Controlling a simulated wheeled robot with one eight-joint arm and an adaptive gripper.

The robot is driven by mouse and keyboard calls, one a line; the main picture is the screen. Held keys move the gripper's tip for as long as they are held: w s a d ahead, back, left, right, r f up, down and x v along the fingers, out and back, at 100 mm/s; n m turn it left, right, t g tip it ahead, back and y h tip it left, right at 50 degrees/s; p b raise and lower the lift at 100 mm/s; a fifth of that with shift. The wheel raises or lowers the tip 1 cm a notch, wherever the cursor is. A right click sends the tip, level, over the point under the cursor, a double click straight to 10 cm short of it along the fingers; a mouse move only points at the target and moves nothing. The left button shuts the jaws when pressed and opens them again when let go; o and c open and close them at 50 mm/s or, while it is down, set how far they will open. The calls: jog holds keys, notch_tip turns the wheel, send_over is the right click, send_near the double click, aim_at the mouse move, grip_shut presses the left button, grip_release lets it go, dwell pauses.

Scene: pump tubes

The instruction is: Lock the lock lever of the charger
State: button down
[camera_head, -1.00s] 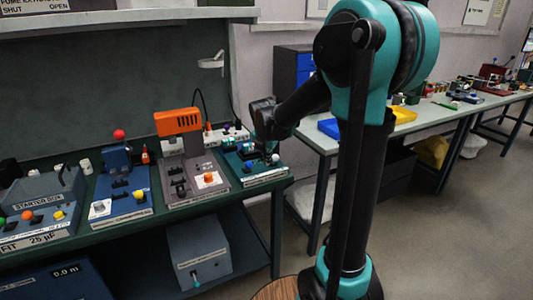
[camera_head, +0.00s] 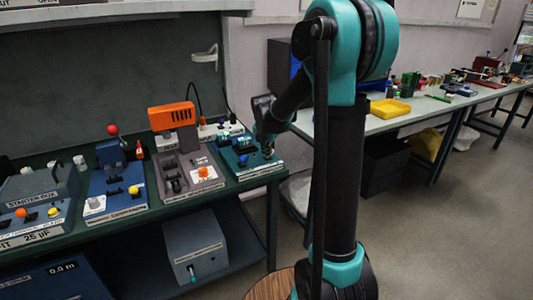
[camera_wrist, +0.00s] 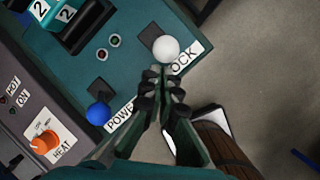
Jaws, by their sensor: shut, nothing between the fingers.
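The charger is a teal box (camera_head: 245,176) at the right end of the green bench; its top panel (camera_wrist: 85,65) fills the upper left of the wrist view. The lock lever's white ball knob (camera_wrist: 165,48) sits beside a label partly reading "OCK". A blue ball knob (camera_wrist: 98,113) stands on the power lever, farther left; it also shows in the head view (camera_head: 243,160). My gripper (camera_wrist: 163,78) is shut and empty, its fingertips just below the white knob in the wrist picture. I cannot tell whether they touch it. In the head view my gripper (camera_head: 267,150) is over the charger's right end.
The grey heat station (camera_head: 190,175) with an orange top and orange knob stands left of the charger. A blue device (camera_head: 118,190) with a red ball is farther left. A second table with a yellow tray (camera_head: 390,109) is at right.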

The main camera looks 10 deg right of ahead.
jog(key=shift+w+a+r+g+h, duration=0.2)
jog(key=shift+w+r+g+h, duration=0.15)
jog(key=shift+w+g, duration=0.45)
jog(key=shift+w+a+r+g, duration=0.1)
jog(key=shift+w+r+g, duration=0.1)
jog(key=shift+g, duration=0.4)
jog(key=shift+w+a+r, duration=0.15)
jog(key=shift+w, duration=0.2)
jog(key=shift+w+a+r, duration=0.1)
jog(key=shift+w, duration=0.25)
jog(key=shift+w+a, duration=0.2)
jog(key=shift+w, duration=0.5)
jog(key=shift+r, duration=0.25)
jog(key=shift+r, duration=0.6)
jog(key=shift+s, duration=0.1)
